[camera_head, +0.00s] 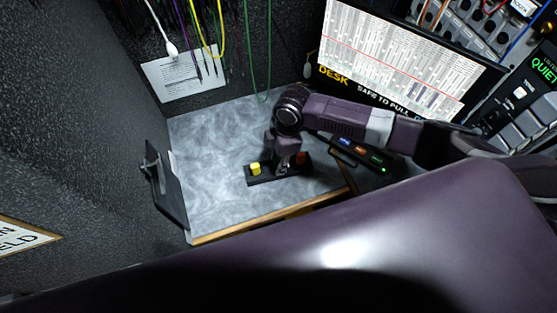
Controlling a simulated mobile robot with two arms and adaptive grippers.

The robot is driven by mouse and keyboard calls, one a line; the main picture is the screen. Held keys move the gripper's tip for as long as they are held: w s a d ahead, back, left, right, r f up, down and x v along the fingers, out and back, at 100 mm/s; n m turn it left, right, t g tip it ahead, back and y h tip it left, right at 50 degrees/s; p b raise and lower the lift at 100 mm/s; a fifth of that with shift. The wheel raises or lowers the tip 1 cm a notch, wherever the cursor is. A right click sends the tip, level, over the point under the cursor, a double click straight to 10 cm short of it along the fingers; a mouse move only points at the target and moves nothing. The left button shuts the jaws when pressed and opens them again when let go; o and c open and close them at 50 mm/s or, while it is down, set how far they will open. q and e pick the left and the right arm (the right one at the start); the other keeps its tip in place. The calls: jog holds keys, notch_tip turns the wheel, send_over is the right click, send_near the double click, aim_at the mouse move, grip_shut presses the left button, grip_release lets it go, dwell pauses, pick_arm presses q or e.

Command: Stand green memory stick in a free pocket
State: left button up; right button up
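A black holder (265,178) lies on the grey desk top. A yellow piece (255,168) stands up near its left end, and a reddish-brown piece (301,158) is near its right end. My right gripper (284,166) points down over the middle-right part of the holder, between these two pieces. Its fingers are small and dark here, so I cannot tell whether they are open or shut, or whether they hold anything. I cannot make out a green memory stick; the gripper and arm hide part of the holder. My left gripper is not in view.
A black box (352,158) with coloured marks and a green light lies right of the holder, under my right arm. A dark bracket (164,188) stands at the desk's left edge. Cables hang behind. The desk's left and back area is clear.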

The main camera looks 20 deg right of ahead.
notch_tip(320, 180, up, 12)
jog(key=d, duration=0.1)
jog(key=shift+d, duration=0.25)
jog(key=shift+s+f, duration=0.1)
dwell(0.5)
